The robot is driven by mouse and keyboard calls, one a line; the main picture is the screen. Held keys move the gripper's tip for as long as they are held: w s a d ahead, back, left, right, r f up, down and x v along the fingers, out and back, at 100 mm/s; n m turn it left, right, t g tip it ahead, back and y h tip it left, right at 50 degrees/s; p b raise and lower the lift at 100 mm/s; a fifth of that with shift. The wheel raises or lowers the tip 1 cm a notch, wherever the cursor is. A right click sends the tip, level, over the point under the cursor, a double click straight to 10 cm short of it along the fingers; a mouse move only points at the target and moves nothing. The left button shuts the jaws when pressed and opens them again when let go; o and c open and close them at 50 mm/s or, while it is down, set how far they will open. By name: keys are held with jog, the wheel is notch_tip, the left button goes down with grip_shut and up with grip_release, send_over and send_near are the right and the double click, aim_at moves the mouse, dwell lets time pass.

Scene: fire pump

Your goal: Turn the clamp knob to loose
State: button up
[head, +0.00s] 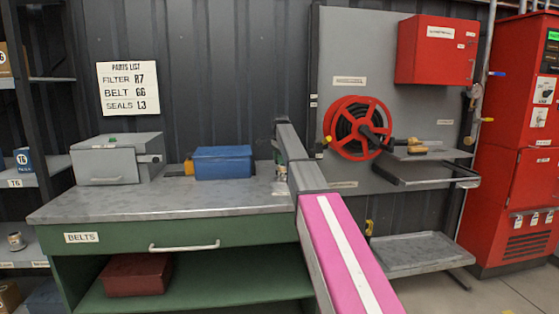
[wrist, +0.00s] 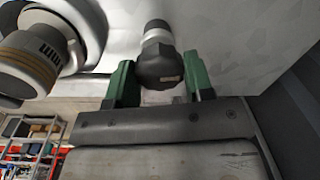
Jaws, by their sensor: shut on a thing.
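In the wrist view, a dark, faceted knob (wrist: 158,68) with a small pale label sits on a light collar and a dark stem against a pale grey surface. I take it to be the clamp knob. My gripper (wrist: 160,84) has one green finger on each side of the knob and is shut on it. No pointer or mark shows which way the knob is turned. In the head view, my pink and grey arm reaches up past the right end of the bench, and I cannot make out the knob there.
A round light fitting with a beige band (wrist: 30,62) is close on the left in the wrist view. In the head view, the green bench (head: 180,236) bears a grey box (head: 110,165) and a blue box (head: 222,162). A red hose reel (head: 358,128) hangs to the right.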

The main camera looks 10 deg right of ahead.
jog(key=n, duration=0.3)
jog(key=shift+n, duration=0.4)
jog(key=n, duration=0.4)
jog(key=shift+n, duration=0.3)
jog(key=n, duration=0.4)
jog(key=shift+n, duration=0.3)
jog(key=n, duration=0.4)
jog(key=shift+n+g, duration=0.3)
jog(key=shift+g, duration=0.1)
jog(key=n, duration=1.3)
jog(key=shift+n, duration=2.1)
